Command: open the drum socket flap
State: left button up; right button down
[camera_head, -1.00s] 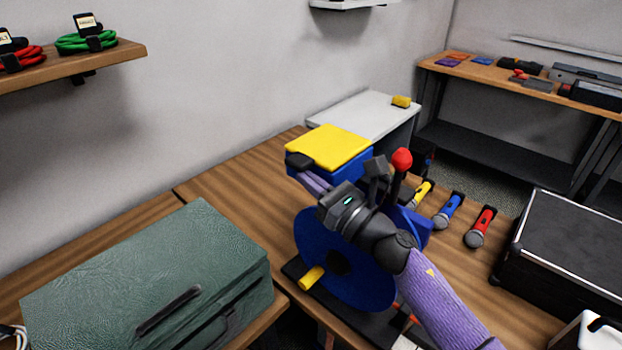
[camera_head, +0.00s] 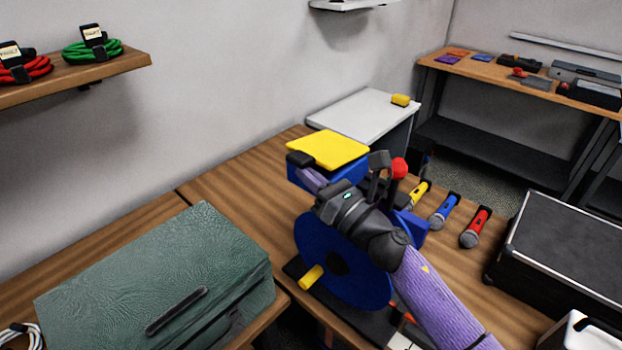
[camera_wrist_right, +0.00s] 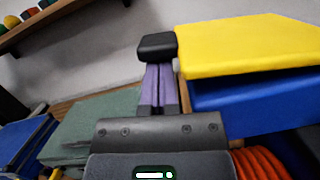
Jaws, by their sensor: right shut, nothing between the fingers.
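The drum (camera_head: 345,258) is a blue cable reel standing on the bench, with a yellow crank knob (camera_head: 311,277). Behind it is a blue socket box (camera_head: 345,175) under a flat yellow flap (camera_head: 328,148). A black tab (camera_head: 300,158) sticks out at the flap's left corner; the tab (camera_wrist_right: 158,45) also shows in the right wrist view beside the yellow flap (camera_wrist_right: 245,45). My right gripper (camera_head: 307,174) is shut and empty. Its purple fingertips (camera_wrist_right: 158,68) are just below the tab; I cannot tell whether they touch it. My left gripper is not in view.
A green case (camera_head: 155,280) stands at the left front. Yellow, blue and red microphones (camera_head: 445,211) lie right of the drum, near a black case (camera_head: 560,250). A red knob (camera_head: 399,168) rises close to my right wrist. The bench behind the green case is clear.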

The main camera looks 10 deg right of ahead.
jog(key=r+m+h+p, duration=0.1)
jog(key=r+m+p, duration=0.2)
jog(key=w+d+r+m+h+p, duration=0.1)
jog(key=r+m+p, duration=0.2)
jog(key=p, duration=0.1)
jog(key=d+r+m+t+p, duration=0.1)
jog(key=r+m+p, duration=0.1)
jog(key=r+p, duration=0.1)
jog(key=shift+w+m+h+p, duration=0.4)
jog(key=w+d+r+m+g+h+p, duration=0.1)
jog(key=w+d+r+m+h+p, duration=0.1)
jog(key=w+d+r+m+p, duration=0.2)
jog(key=shift+w+d+r+m+p, duration=0.25)
jog(key=shift+w+d+m+p, duration=0.7)
jog(key=shift+d+m+p, duration=0.8)
jog(key=shift+a+m+b, duration=0.2)
jog(key=shift+m+b, duration=0.05)
jog(key=shift+b, duration=0.15)
